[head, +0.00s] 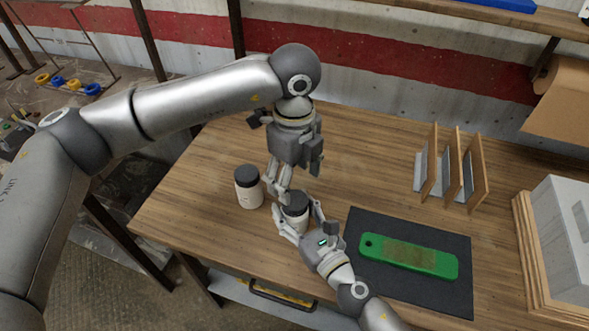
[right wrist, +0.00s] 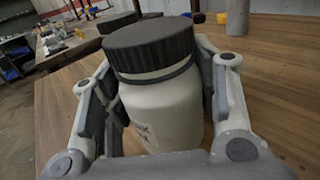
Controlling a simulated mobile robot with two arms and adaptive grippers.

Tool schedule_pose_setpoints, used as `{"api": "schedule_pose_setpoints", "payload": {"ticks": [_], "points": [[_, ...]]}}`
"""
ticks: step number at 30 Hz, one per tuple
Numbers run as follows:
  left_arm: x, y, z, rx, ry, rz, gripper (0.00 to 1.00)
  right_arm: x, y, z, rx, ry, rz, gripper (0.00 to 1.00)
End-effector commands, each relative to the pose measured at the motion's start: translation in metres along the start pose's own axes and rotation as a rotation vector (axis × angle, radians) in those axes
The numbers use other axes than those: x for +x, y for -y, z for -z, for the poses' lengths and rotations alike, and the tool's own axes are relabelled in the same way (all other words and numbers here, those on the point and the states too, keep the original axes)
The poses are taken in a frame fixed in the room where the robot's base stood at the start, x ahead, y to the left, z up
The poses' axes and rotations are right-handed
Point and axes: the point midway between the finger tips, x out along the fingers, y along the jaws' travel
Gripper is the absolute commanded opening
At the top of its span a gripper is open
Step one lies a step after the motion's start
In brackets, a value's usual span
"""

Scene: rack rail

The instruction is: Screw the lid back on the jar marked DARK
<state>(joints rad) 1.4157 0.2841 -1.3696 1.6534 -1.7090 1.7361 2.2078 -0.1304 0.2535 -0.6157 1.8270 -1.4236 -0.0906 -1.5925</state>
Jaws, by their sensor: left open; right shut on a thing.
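A pale jar with a black lid (head: 295,200) stands on the wooden table between the fingers of my right gripper (head: 298,213), which is shut on its body. The right wrist view shows this held jar (right wrist: 165,105) upright, its ribbed lid (right wrist: 150,43) resting on top above a dark ring at the neck. My left gripper (head: 283,190) is open, pointing down just above and behind this lid. A second pale jar (head: 249,194) with a black lid stands to the left, its marking unreadable.
A dark mat (head: 362,225) with a green bar (head: 408,256) lies to the right. A wooden rack (head: 455,188) stands behind it, and a grey box (head: 562,240) at the far right. The table's front edge is close to the jars. The back middle is clear.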

Motion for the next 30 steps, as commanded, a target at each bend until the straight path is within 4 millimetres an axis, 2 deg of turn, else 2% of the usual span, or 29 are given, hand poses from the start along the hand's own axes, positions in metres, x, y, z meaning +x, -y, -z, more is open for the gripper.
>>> {"api": "schedule_pose_setpoints", "payload": {"ticks": [6,12,24,30], "points": [[0.036,-0.001,0.000,0.000,-0.001,-0.003,0.68,0.000,0.000,0.001,0.000,-0.001,0.000,0.00],[0.059,0.000,0.000,0.000,-0.001,-0.001,0.68,0.000,0.000,0.001,0.000,-0.001,0.000,0.00],[0.066,0.000,0.000,0.000,-0.001,0.001,0.68,0.000,0.000,0.001,-0.001,-0.001,0.000,0.00],[0.066,0.000,0.000,0.000,-0.001,0.001,0.43,0.000,0.000,0.001,0.000,-0.001,0.000,0.00]]}}
